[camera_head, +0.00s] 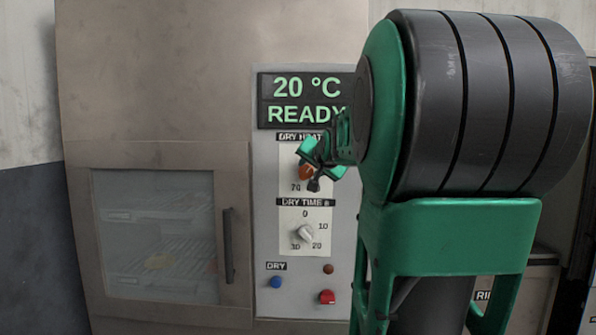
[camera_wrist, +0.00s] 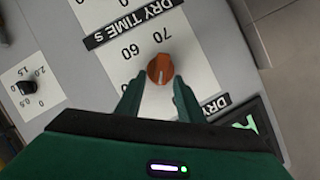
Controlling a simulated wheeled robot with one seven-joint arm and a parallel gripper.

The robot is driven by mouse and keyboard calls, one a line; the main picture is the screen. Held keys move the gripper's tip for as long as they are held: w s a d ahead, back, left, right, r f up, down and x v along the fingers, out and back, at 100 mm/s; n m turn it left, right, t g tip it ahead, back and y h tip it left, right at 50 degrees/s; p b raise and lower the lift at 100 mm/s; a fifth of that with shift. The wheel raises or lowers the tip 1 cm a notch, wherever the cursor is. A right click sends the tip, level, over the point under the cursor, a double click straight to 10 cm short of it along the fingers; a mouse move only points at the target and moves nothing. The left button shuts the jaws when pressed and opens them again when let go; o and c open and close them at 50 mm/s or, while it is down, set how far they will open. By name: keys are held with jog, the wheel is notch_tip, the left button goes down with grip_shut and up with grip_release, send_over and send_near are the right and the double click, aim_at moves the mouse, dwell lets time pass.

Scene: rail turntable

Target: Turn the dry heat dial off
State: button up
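The dry heat dial is an orange knob (camera_head: 306,172) on the control panel, partly hidden behind my gripper (camera_head: 316,160) in the head view. In the wrist view the orange dial (camera_wrist: 160,68) is in full view, just ahead of and between the fingertips of my gripper (camera_wrist: 158,83). The fingers are apart, with a gap to each side of the dial; I cannot tell whether they touch it. A pale line on the knob runs toward the picture's bottom, on the DRY HEAT label side.
The display (camera_head: 302,100) reads 20 °C READY. Below the dial are a white dry time dial (camera_head: 306,233), a blue button (camera_head: 276,282) and a red switch (camera_head: 327,297). A glass oven door (camera_head: 155,235) stands left. Another black dial (camera_wrist: 28,87) shows in the wrist view.

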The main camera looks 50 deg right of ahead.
jog(key=shift+c, duration=0.3)
grip_shut()
jog(key=shift+a, duration=0.2)
jog(key=shift+w+r+n, duration=0.1)
jog(key=shift+n, duration=0.2)
jog(key=shift+w+a+r+n+g+h, duration=0.15)
jog(key=shift+n+g, duration=0.15)
jog(key=shift+n, duration=0.15)
jog(key=shift+w+a+n+g+h, duration=0.15)
jog(key=shift+n+g, duration=0.15)
jog(key=shift+n, duration=0.15)
jog(key=shift+w+a+r+n+g+h, duration=0.1)
jog(key=shift+w+n+g+h, duration=0.15)
jog(key=shift+n+g+h, duration=0.75)
jog(key=shift+n+y, duration=0.3)
